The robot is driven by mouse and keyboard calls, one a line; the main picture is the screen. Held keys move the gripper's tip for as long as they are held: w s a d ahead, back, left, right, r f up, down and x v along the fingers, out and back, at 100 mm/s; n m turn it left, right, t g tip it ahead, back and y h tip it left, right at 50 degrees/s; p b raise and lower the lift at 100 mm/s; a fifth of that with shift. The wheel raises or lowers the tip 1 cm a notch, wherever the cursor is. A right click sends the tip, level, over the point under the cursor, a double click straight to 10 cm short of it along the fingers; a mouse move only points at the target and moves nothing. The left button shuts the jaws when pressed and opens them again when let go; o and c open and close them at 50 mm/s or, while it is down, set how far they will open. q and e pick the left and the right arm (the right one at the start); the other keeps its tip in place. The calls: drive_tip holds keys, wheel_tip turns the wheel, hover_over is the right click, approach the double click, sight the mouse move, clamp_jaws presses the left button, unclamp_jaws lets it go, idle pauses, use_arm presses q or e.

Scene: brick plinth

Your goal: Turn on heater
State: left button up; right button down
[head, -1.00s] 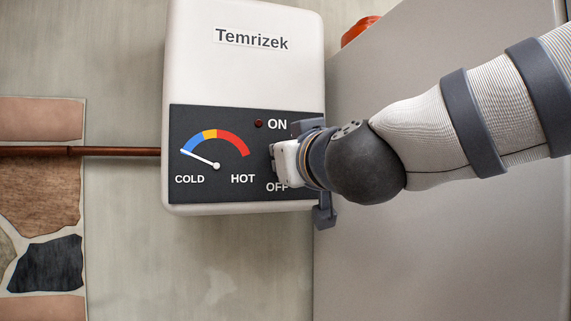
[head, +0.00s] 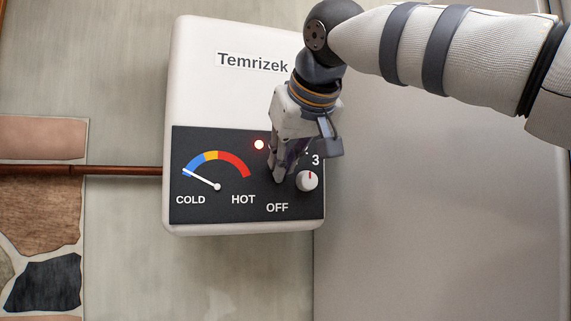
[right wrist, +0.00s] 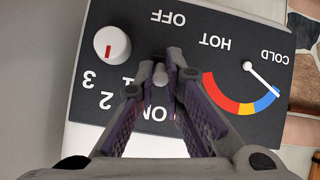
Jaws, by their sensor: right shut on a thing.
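The gauge needle (head: 203,180) points to the COLD end. My right gripper (head: 279,183) points down at the panel between the light and the dial knob (head: 308,181). In the right wrist view its fingers (right wrist: 163,72) are closed around the small grey switch lever (right wrist: 160,76). The ON label is mostly hidden by the gripper in the head view; OFF shows below the fingertips. My left gripper is not in view.
The numbered dial knob also shows in the right wrist view (right wrist: 112,43), close beside the fingers. A copper pipe (head: 115,170) runs to the heater's left side, past stonework (head: 42,215). A plain grey surface (head: 440,220) fills the right.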

idle(0.6)
drive_tip(key=c, duration=1.7)
unclamp_jaws()
drive_tip(key=v, duration=1.2)
drive_tip(key=shift+w+a+r, duration=0.1)
drive_tip(key=shift+r, duration=0.1)
